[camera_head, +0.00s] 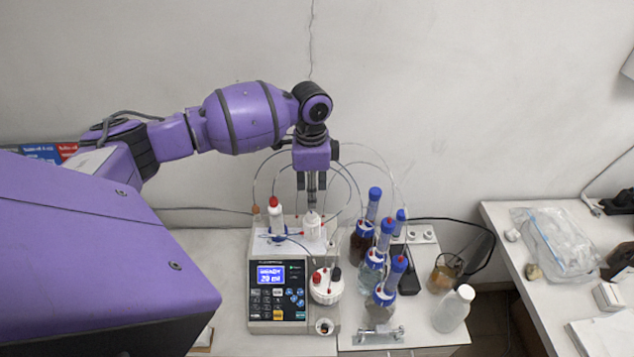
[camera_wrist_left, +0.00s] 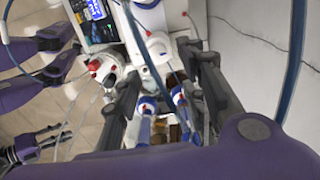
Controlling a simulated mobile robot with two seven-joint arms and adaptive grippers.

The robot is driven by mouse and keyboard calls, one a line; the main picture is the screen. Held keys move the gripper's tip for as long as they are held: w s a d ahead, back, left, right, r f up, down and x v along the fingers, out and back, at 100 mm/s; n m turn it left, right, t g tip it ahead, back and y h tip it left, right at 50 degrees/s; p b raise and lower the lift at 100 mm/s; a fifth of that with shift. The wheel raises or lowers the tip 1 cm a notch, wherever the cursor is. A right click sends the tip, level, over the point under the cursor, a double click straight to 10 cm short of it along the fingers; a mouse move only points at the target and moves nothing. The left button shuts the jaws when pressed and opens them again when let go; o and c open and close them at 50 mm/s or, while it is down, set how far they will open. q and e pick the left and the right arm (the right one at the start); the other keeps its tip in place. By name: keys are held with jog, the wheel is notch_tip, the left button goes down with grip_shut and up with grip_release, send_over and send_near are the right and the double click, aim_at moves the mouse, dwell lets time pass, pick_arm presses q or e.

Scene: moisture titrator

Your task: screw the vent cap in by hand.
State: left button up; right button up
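My left gripper (camera_head: 312,204) points straight down over a white capped piece (camera_head: 312,226) at the back of the titrator. In the left wrist view its two black fingers (camera_wrist_left: 160,72) stand apart, with the white piece (camera_wrist_left: 158,46) between them and room on both sides. I cannot tell whether this piece is the vent cap. The titrator (camera_head: 280,290) has a lit blue screen. In front of the white piece stands a round white vessel (camera_head: 326,287) with red and black fittings. My right gripper (camera_wrist_left: 32,146) shows at the left wrist view's lower left, fingers spread and empty.
A red-capped white bottle (camera_head: 276,220) stands left of my left gripper. Several blue-topped bottles (camera_head: 372,268) stand close on the right. Thin tubes (camera_head: 350,180) loop around the gripper. A white squeeze bottle (camera_head: 453,310) stands at the front right. A side table (camera_head: 550,310) holds a plastic bag.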

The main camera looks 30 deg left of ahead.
aim_at(311, 215)
pick_arm(q)
jog(key=shift+s+f, duration=0.45)
jog(key=shift+f, duration=0.1)
jog(key=shift+w+f, duration=0.1)
jog(key=shift+f, duration=0.8)
jog(key=shift+w+f+b, duration=0.1)
jog(key=shift+f+b, duration=0.3)
jog(key=shift+f, duration=0.3)
jog(key=shift+f+b, duration=0.3)
jog(key=shift+f, duration=0.4)
jog(key=shift+f+b, duration=0.45)
jog(key=shift+f, duration=0.4)
jog(key=shift+r, duration=0.2)
jog(key=shift+f, duration=0.15)
pick_arm(e)
jog(key=shift+s+d+f, duration=0.2)
jog(key=shift+s+f, duration=0.35)
jog(key=shift+s+d+f, duration=0.2)
jog(key=shift+s+f, duration=0.3)
